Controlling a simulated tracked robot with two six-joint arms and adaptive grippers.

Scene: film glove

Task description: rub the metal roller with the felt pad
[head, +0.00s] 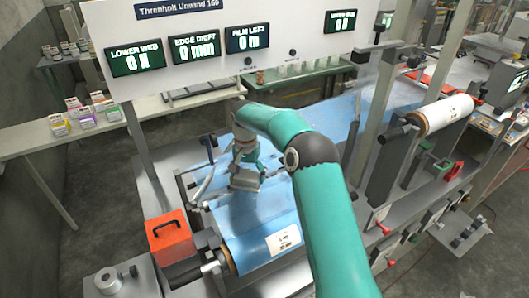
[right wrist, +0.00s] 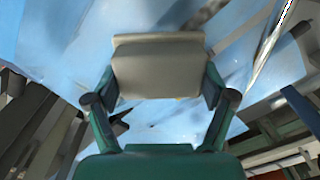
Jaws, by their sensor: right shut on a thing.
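My right gripper (head: 246,170) is shut on a beige-grey felt pad (head: 245,181), held over the blue film in the middle of the machine. In the right wrist view the pad (right wrist: 160,68) sits squarely between the two fingers of the gripper (right wrist: 160,90). A thin shiny bar, which may be the metal roller (right wrist: 268,45), runs slantwise at the upper right there, apart from the pad. In the head view the arm and gripper hide part of this area, and I cannot tell whether the pad touches anything. My left gripper is out of view.
A blue film roll (head: 258,243) with a white label lies in front, beside an orange box (head: 169,237). A white display panel (head: 220,42) stands behind. A white roll (head: 442,115) is at the right. Small cartons (head: 86,112) stand on the left bench.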

